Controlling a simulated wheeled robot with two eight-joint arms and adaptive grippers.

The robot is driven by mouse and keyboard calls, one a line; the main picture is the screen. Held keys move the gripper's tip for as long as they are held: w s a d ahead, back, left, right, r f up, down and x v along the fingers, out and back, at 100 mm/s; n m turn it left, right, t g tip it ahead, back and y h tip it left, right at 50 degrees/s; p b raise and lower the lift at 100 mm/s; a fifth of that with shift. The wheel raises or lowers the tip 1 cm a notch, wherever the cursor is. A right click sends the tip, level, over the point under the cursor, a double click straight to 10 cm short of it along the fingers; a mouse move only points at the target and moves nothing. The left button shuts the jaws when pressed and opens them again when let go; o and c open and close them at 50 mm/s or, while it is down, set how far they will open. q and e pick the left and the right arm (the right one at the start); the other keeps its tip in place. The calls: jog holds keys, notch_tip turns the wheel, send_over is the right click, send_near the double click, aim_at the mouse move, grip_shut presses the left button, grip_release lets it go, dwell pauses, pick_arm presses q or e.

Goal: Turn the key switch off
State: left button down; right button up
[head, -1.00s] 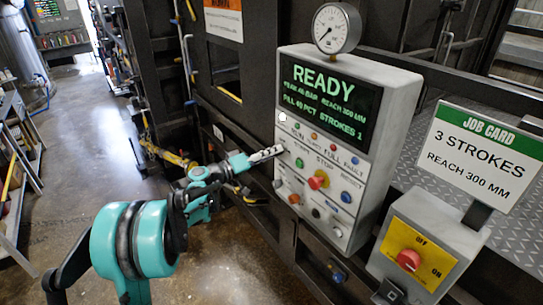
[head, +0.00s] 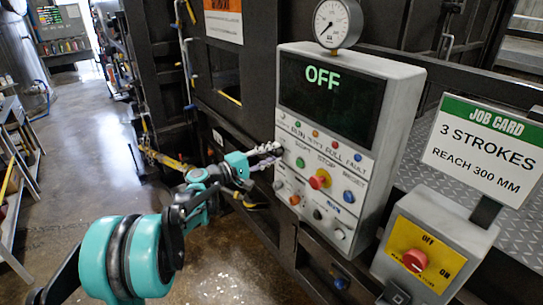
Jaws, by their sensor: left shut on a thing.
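The control panel (head: 388,120) stands in the middle, and its screen (head: 328,92) reads OFF. My left gripper (head: 279,148) reaches in from the left to the panel's left edge, at the upper-left end of the button area. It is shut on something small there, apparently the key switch. The fingers hide the key and most of the switch, so I cannot read its position directly. My right gripper is not in view.
A red mushroom stop button (head: 320,180) and several smaller buttons sit close to the right of my fingers. A pressure gauge (head: 337,22) tops the panel.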

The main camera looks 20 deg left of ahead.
pick_arm(q)
jog(key=shift+n, duration=0.4)
jog(key=c, duration=1.2)
grip_release()
jog(key=shift+o, duration=0.2)
jog(key=v, duration=1.2)
